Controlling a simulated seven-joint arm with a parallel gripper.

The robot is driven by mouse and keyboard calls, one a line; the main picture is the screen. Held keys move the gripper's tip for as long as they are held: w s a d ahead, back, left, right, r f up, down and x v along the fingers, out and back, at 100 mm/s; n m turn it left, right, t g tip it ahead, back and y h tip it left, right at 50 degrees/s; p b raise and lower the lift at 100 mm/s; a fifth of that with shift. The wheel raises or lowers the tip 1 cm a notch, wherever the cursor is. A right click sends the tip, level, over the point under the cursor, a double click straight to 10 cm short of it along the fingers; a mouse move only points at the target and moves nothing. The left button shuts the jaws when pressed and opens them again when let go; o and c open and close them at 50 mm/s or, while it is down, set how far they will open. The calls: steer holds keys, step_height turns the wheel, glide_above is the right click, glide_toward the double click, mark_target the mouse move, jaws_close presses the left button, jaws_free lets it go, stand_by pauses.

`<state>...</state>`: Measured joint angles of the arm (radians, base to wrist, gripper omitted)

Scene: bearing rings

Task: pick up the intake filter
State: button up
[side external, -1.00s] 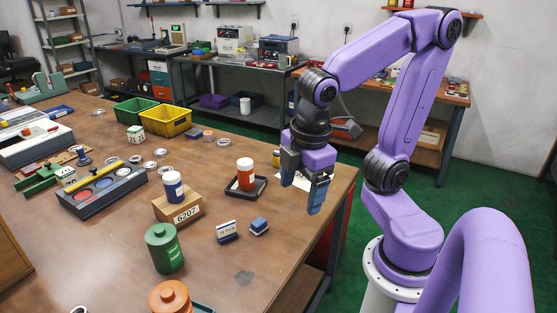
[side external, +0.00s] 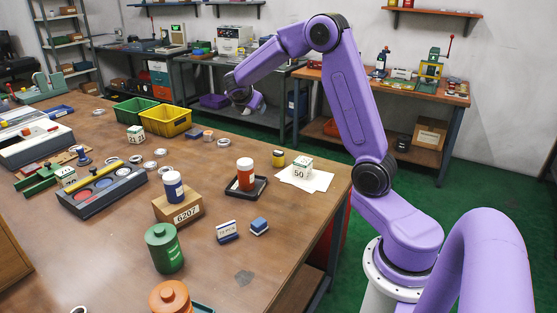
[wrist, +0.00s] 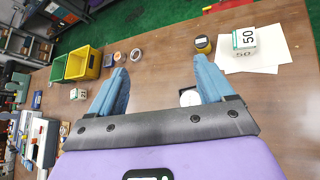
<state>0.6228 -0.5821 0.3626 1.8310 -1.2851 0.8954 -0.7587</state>
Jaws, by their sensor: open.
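I cannot tell for certain which object is the intake filter; no readable label names it. A small yellow and black cylinder (side external: 278,158) stands at the back right of the bench, beside white sheets; it also shows in the wrist view (wrist: 202,44), beyond the right finger. Several metal rings (side external: 222,143) lie flat on the bench. My gripper (wrist: 160,66) is open and empty, with bare bench between its fingers and a pale disc (wrist: 190,97) partly behind the right finger. In the side view my gripper (side external: 256,102) is raised beyond the bench's back edge, its fingers not clearly seen.
A cube marked 50 (side external: 302,168) sits on white paper (side external: 318,180). A red and white jar (side external: 246,175) stands on a black tray (side external: 262,186). Green (side external: 133,108) and yellow (side external: 167,122) bins stand at the back. The bench's front right is largely clear.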

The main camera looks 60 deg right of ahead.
steer(key=d+f+n+h, duration=0.2)
steer(key=d+n+h, duration=0.1)
steer(key=d, duration=1.3)
glide_toward(278, 153)
steer(key=shift+g, duration=0.4)
steer(key=x, duration=0.2)
steer(key=w+x, duration=0.1)
steer(key=x, duration=0.2)
steer(key=shift+a+r, duration=0.1)
steer(key=shift+r, duration=0.1)
steer(key=shift+s+x, duration=0.1)
steer(key=shift+x, duration=1.8)
steer(key=shift+s+x, duration=0.15)
steer(key=shift+x, duration=1.75)
steer(key=shift+f, duration=0.1)
steer(key=shift+c, duration=0.3)
steer(key=c, duration=1)
